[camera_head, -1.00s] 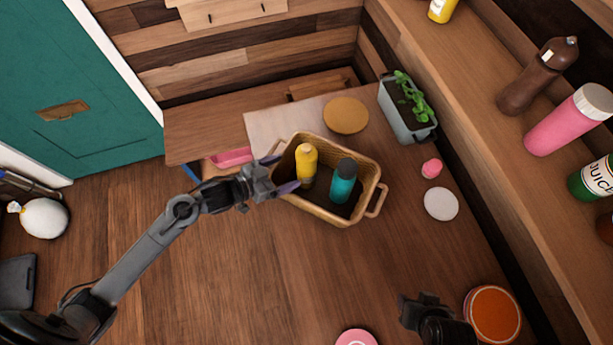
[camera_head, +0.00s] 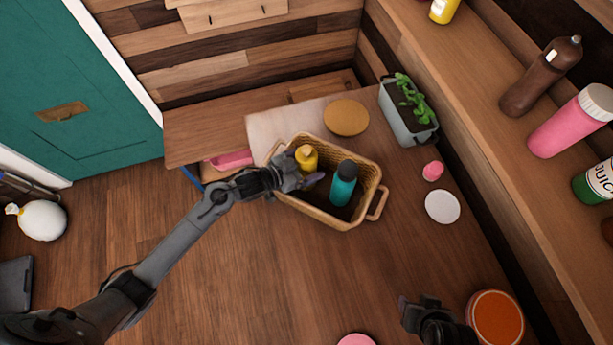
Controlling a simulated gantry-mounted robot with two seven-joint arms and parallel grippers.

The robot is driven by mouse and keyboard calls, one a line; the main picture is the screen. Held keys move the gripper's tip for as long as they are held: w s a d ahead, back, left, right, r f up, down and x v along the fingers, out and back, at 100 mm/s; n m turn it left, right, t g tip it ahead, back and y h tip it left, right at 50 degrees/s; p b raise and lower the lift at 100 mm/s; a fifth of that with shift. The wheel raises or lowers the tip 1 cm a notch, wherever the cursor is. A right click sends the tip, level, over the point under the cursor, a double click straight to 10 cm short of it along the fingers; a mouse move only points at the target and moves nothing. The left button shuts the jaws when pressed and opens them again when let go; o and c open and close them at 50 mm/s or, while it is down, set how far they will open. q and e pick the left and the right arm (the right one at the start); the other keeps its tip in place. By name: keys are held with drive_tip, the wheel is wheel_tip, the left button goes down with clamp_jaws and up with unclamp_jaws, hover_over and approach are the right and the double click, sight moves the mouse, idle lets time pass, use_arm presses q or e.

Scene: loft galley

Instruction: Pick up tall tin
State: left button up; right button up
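Two upright containers stand in a wicker basket (camera_head: 345,222) on the counter: a yellow one (camera_head: 307,155) and a teal one (camera_head: 343,184) with a dark cap. I cannot tell from their looks which one is called the tall tin. My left gripper (camera_head: 304,168) is over the basket's left side, its fingers spread beside the yellow container, and it covers that container's lower part. Contact with it cannot be made out. My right gripper (camera_head: 416,302) is at the lower right, apart from the basket, holding nothing that I can see.
A planter (camera_head: 406,125) and a round tan disc (camera_head: 346,116) stand behind the basket. A pink item (camera_head: 433,171) and a white disc (camera_head: 442,206) lie to its right. An orange-topped round container (camera_head: 496,317) is beside my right gripper. Several bottles line the right shelf.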

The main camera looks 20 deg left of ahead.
use_arm(q)
drive_tip(key=shift+c, duration=0.2)
drive_tip(key=c, duration=1.5)
